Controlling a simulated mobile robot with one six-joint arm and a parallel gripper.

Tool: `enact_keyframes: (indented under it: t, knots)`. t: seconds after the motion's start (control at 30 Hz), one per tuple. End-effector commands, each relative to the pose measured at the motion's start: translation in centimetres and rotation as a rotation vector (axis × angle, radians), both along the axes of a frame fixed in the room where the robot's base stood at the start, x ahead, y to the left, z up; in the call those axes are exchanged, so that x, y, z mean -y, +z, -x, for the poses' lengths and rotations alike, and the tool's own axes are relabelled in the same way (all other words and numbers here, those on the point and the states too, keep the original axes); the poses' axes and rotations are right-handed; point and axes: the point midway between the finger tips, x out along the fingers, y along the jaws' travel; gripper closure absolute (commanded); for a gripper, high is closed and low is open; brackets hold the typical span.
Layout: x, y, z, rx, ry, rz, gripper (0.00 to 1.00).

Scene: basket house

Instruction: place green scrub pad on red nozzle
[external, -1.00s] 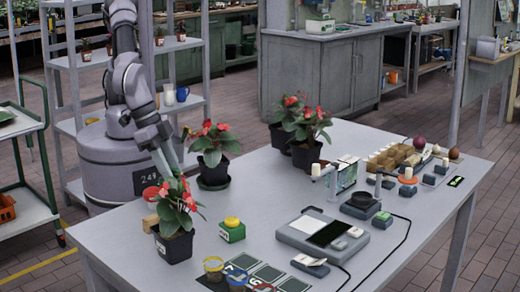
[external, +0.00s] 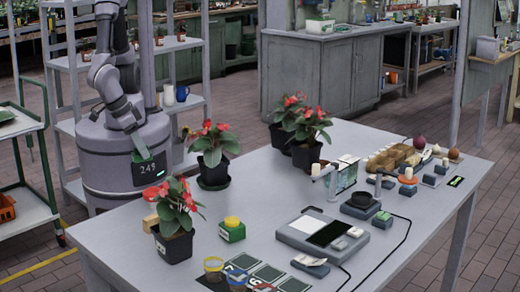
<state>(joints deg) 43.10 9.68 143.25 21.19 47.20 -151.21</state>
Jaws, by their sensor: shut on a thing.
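My gripper (external: 140,148) points down in front of my own base, beyond the table's far left edge. It is shut on a small dark green piece (external: 143,156), which looks like the green scrub pad; its outline is hard to make out. A small red thing (external: 150,193) lies on the table behind the front potted plant, partly hidden by it. I cannot tell whether it is the red nozzle. My gripper is apart from it, higher and to its left in the picture.
A red-flowered potted plant (external: 174,238) stands at the table's left, near a wooden block (external: 151,222). Another plant (external: 212,160) stands behind. A green box with a yellow top (external: 232,230) and a grey device (external: 322,238) stand farther right. The table (external: 262,190) is clear between them.

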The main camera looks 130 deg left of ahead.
Motion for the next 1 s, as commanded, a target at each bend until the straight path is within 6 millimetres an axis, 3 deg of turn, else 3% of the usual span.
enact_keyframes:
  t: [0.03, 0.2, 0.43, 0.6, 0.97, 1.0]
  knots:
    - [0.5, -0.9, -1.6, 0.003, 0.005, 0.001, 1.0]
    - [2.2, -1.6, -6.0, 0.002, 0.004, 0.002, 1.0]
    - [3.3, -1.7, -8.9, 0.002, 0.002, 0.002, 1.0]
    - [3.2, -5.4, -8.7, 0.0, 0.0, 0.0, 1.0]
    - [3.2, -5.5, -8.7, 0.002, 0.0, 0.001, 1.0]
    - [3.2, -5.5, -8.7, 0.002, 0.0, 0.001, 0.64]
